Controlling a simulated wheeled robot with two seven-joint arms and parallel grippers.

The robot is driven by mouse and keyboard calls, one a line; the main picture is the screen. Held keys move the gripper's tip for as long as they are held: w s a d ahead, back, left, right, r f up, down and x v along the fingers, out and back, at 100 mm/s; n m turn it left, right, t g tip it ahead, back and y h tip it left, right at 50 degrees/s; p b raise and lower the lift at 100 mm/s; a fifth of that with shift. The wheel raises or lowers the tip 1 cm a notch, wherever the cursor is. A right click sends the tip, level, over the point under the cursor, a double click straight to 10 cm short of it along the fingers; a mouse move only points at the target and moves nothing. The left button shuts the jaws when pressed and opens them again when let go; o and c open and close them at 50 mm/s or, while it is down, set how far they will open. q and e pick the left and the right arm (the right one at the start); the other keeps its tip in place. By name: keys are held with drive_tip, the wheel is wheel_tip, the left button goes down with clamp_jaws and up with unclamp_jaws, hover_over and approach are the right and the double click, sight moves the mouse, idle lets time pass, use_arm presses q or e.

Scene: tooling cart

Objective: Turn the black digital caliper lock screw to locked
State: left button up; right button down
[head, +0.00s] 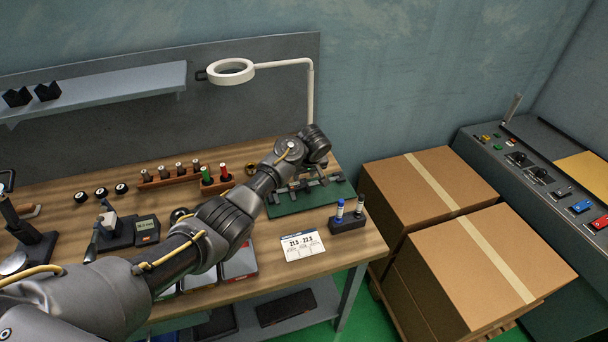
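Dark and grey tool shapes (326,181) lie on a green mat (295,206) at the right end of the wooden bench. The black digital caliper seems to be among them, but it is small and partly covered by my arm. Its lock screw cannot be made out. My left arm reaches in from the lower left across the bench, and its wrist is above the back of the mat. My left gripper (319,164) is at the arm's far end, over the mat, mostly hidden by the wrist. Its fingers are not clear. My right gripper is not in view.
A ring lamp (231,71) overhangs the back. A small digital display unit (146,229) stands left. Cardboard boxes (427,192) are beside the bench.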

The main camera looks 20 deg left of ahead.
use_arm(q)
drive_tip(key=shift+x, duration=0.85)
clamp_jaws()
drive_tip(key=shift+r, duration=0.1)
